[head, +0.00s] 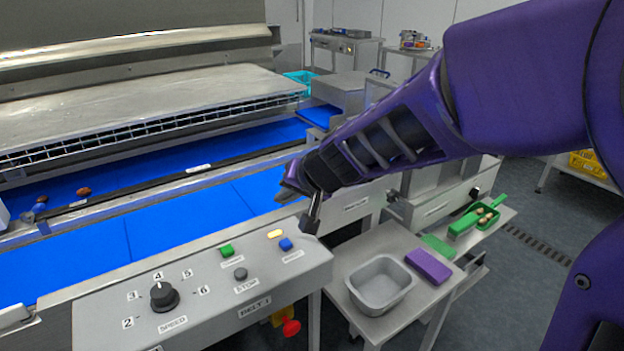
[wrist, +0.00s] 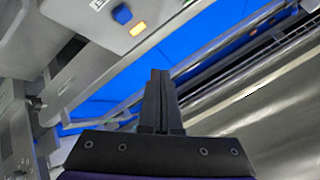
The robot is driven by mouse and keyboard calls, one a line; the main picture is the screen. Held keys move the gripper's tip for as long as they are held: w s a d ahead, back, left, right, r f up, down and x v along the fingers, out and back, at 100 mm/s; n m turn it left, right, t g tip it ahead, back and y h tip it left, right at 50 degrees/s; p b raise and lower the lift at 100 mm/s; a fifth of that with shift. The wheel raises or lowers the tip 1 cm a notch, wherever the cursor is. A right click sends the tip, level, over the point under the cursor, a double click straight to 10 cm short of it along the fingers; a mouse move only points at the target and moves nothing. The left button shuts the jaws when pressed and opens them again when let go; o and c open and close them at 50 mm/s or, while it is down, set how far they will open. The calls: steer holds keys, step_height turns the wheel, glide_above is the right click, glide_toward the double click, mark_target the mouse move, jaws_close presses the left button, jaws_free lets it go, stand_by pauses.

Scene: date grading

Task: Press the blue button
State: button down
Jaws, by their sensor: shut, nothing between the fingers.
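The blue button (head: 286,244) sits at the right end of the grey control panel (head: 215,299), just below a lit yellow lamp (head: 274,234). In the wrist view the blue button (wrist: 122,14) is near the top edge, with the lit lamp (wrist: 138,29) beside it. My gripper (head: 310,226) is shut and empty, a little right of the button in the head view and pointing down. In the wrist view my gripper (wrist: 159,75) is apart from the button. I cannot tell its exact height above the panel.
The panel also has a green button (head: 226,250), a grey stop button (head: 240,274) and a speed knob (head: 164,296). The blue belt (head: 180,219) runs behind it. A side table holds a grey tub (head: 380,286) and a purple block (head: 428,266).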

steer(key=shift+a, duration=0.1)
steer(key=b, duration=0.5)
glide_above(285, 244)
steer(key=f, duration=0.6)
steer(key=shift+s+d+f, duration=0.25)
steer(key=shift+d+f, duration=0.05)
steer(key=shift+f, duration=0.05)
steer(key=shift+f+b, duration=0.45)
steer(key=shift+f, duration=0.6)
stand_by(0.6)
steer(key=shift+f, duration=0.4)
steer(key=shift+f, duration=0.5)
stand_by(0.4)
steer(key=shift+r, duration=0.15)
steer(key=shift+r+p, duration=0.65)
steer(key=shift+r, duration=0.15)
